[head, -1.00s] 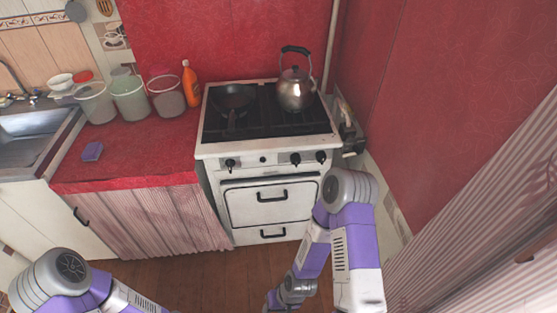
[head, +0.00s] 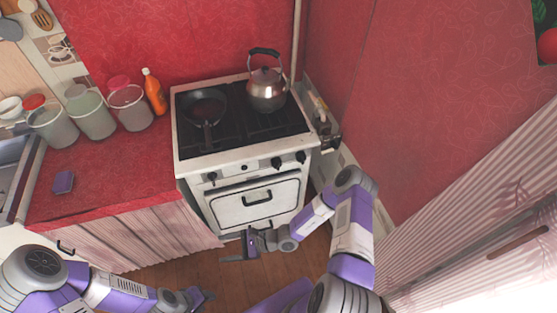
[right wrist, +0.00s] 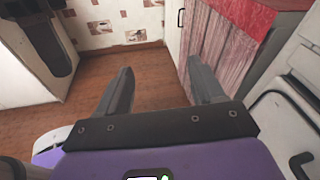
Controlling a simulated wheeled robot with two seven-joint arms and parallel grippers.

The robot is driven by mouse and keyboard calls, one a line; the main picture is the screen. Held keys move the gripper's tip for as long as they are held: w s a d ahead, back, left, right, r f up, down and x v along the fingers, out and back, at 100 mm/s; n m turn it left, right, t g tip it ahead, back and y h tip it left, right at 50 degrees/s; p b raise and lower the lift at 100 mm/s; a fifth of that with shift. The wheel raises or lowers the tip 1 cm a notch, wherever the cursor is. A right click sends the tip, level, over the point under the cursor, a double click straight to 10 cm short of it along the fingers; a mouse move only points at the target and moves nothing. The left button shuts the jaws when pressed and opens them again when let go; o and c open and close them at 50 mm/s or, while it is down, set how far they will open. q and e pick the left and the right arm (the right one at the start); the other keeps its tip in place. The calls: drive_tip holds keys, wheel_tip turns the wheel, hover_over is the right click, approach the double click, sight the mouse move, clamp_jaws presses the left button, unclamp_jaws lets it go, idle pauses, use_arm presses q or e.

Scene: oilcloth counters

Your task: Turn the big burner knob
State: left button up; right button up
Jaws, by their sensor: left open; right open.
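I cannot tell which is the big burner knob. My right gripper (head: 236,247) is open and empty, low in front of the oven door, below and apart from the knobs. Its open fingers also show in the right wrist view (right wrist: 163,82). My left gripper (head: 206,297) is open, low over the floor at the bottom.
A kettle (head: 267,91) and a frying pan (head: 205,106) stand on the stove top. The red counter (head: 110,172) at left bears several canisters, an orange bottle (head: 154,92) and a purple sponge (head: 63,182). The oven handle (head: 257,197) juts forward. A red wall (head: 420,110) bounds the right side.

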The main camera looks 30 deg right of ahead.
drive_tip(key=w+d+r+m+t+h+p, duration=0.2)
drive_tip(key=w+d+r+m+t, duration=0.1)
drive_tip(key=w+d+m+t, duration=0.25)
drive_tip(key=m+t+h+p, duration=0.3)
drive_tip(key=m+t+h, duration=0.2)
drive_tip(key=m+h, duration=0.95)
approach(278, 168)
drive_tip(key=w+n+h, duration=0.2)
drive_tip(key=w+h, duration=0.1)
drive_tip(key=shift+y, duration=0.25)
drive_tip(key=x, duration=0.5)
drive_tip(key=shift+w+a+f+b, duration=0.15)
drive_tip(key=shift+w+f+b, duration=0.1)
drive_tip(key=shift+w+b, duration=0.05)
drive_tip(key=shift+w, duration=0.55)
use_arm(q)
wheel_tip(278, 168, up, 6)
drive_tip(key=shift+f, duration=0.2)
use_arm(e)
drive_tip(key=shift+r, duration=0.1)
drive_tip(key=c, duration=1)
